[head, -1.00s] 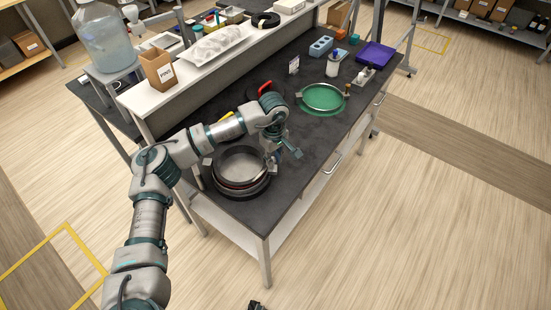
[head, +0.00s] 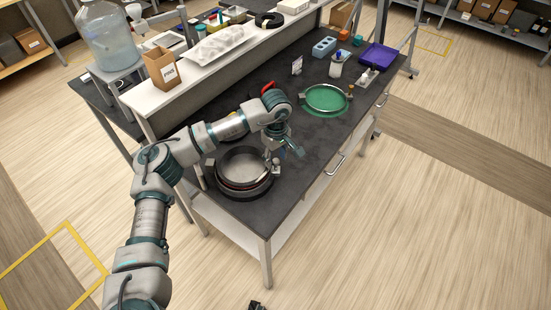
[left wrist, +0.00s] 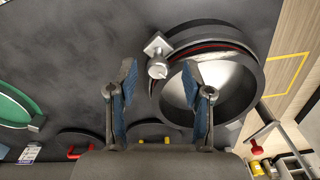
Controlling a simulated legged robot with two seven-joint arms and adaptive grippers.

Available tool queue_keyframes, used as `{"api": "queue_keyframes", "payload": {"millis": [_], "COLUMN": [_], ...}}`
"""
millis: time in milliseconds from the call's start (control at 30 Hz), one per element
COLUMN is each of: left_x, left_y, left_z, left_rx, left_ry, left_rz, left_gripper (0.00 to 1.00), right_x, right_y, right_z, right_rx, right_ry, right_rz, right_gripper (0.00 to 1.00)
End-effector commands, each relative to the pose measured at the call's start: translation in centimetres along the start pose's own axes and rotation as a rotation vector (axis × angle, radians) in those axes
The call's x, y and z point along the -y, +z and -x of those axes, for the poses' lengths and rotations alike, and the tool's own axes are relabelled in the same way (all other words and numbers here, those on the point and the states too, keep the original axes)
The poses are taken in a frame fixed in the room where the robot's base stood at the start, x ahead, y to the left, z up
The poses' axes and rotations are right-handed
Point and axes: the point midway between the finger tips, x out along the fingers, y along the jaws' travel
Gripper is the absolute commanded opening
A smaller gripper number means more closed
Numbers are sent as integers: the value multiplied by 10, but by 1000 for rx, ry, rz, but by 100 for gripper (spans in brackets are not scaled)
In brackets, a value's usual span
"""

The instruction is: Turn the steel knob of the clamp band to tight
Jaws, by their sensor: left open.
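A round steel port with a dark rim and a clamp band (head: 240,187) sits at the near end of the dark bench. In the left wrist view the band (left wrist: 222,38) runs around the port, with a red line under it. Its steel knob (left wrist: 157,68) stands out at the band's left side. My left gripper (head: 290,147) is open beside the port in the head view. In the left wrist view its blue-padded fingers (left wrist: 158,74) are spread, with the knob seen between the tips. I cannot tell whether either finger touches it. My right gripper is not in view.
A green-covered ring (head: 326,99) lies farther along the bench. Red (left wrist: 76,152) and yellow (left wrist: 97,147) handles on dark discs are near the gripper. A white bottle (head: 335,69), blue block (head: 323,46) and purple tray (head: 378,57) stand at the far end.

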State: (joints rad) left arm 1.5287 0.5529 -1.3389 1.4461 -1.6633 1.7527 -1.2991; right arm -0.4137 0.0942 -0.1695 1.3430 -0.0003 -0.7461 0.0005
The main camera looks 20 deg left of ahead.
Motion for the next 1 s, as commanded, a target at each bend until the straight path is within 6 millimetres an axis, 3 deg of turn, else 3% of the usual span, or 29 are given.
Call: {"api": "queue_keyframes", "payload": {"millis": [300,500,1000], "left_x": [0,0,1], "left_y": [-2,-3,-3], "left_z": [70,99,107], "left_rx": [0,2,2], "left_ry": [4,1,0], "left_rz": [2,1,0], "left_gripper": [50,50,50], "right_x": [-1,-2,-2], "right_y": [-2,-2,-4], "right_z": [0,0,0], "right_rx": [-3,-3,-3], "right_ry": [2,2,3], "right_rz": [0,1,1], "right_gripper": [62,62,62]}}
